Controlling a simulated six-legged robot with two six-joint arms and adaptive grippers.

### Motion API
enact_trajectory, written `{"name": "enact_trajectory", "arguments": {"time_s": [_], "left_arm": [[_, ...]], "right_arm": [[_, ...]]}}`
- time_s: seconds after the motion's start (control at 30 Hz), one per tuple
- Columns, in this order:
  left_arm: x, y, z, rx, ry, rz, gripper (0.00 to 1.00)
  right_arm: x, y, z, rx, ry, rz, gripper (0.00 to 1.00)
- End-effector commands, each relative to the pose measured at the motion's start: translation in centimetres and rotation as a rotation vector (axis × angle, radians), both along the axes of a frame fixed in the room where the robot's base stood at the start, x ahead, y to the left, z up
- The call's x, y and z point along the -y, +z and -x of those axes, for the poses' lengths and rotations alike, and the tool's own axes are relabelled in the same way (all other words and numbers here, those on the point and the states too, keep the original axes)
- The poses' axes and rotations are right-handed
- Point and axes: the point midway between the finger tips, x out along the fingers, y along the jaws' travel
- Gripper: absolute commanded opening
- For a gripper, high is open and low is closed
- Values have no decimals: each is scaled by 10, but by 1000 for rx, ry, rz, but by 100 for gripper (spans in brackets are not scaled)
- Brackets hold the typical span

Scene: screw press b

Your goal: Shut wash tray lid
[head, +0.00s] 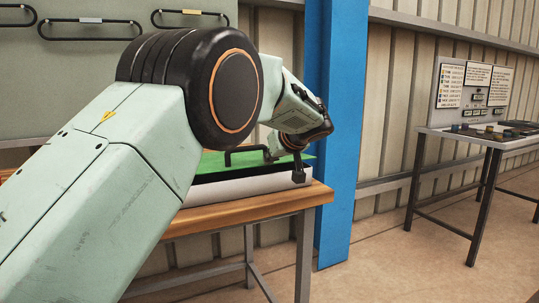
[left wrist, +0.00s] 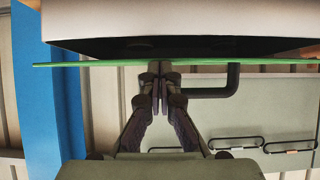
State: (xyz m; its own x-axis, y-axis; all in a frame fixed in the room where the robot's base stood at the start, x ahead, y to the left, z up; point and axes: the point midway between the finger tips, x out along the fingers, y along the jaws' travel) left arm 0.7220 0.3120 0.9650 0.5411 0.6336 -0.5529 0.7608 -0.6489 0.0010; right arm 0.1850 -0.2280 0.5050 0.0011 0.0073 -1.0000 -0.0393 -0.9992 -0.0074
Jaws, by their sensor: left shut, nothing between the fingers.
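The wash tray (head: 250,187) is a pale, low box on a wooden bench. Its green lid (head: 214,162) lies almost flat over it, with a dark band between lid and pale wall. I cannot tell if the lid is fully seated. A black handle (head: 240,149) stands on the lid. The left wrist view is upside down and shows the lid edge-on (left wrist: 270,62), the handle (left wrist: 232,82) and the tray (left wrist: 190,20). My left gripper (left wrist: 157,78) is shut and empty, its tips at the lid beside the handle; contact is unclear. My right gripper is not in view.
The wooden bench (head: 250,208) holds the tray. A blue post (head: 344,120) stands right behind the bench. A table with controls (head: 500,133) stands farther right, with open floor between. A green-grey panel with black handles (head: 90,60) is behind. My left arm hides much of the bench.

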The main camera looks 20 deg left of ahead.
Motion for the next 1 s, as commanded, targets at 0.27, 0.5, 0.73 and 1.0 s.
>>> {"name": "enact_trajectory", "arguments": {"time_s": [0.27, 0.5, 0.73, 1.0], "left_arm": [[-1, -8, -9, -1, -1, -1, 0], [-1, -8, -11, 1, -1, 0, 0], [0, -8, -10, 0, -1, -1, 0], [-4, 13, -10, 2, -3, -1, 0]], "right_arm": [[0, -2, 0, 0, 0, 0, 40], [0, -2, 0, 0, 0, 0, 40], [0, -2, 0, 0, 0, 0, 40], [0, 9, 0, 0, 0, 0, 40]]}}
